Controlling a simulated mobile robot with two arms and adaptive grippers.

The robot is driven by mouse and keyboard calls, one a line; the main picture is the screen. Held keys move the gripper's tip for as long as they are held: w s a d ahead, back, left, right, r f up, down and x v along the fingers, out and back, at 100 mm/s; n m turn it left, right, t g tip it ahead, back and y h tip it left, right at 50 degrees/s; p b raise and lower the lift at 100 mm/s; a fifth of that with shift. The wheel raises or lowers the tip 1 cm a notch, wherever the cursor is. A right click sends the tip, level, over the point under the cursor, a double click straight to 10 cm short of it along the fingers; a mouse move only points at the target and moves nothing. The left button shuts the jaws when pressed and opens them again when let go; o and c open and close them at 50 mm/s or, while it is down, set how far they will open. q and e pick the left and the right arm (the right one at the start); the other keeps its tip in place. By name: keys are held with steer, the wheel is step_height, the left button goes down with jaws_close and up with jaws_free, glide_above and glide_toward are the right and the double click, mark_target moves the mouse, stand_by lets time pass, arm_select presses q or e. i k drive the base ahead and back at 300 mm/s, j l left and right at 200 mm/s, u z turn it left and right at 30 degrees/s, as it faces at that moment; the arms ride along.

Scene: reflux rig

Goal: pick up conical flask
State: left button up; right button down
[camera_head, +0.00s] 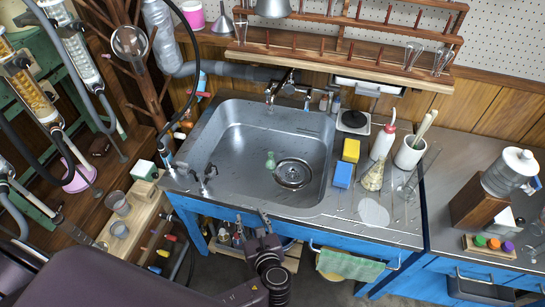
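My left gripper (264,222) is at the bottom middle, in front of the sink's front edge, at the end of my dark arm from the lower left. My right gripper is not in view.
The sink (235,150) lies left. A green towel (350,264) hangs below the counter.

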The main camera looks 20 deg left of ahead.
mark_target(270, 165)
steer(key=i, duration=0.9)
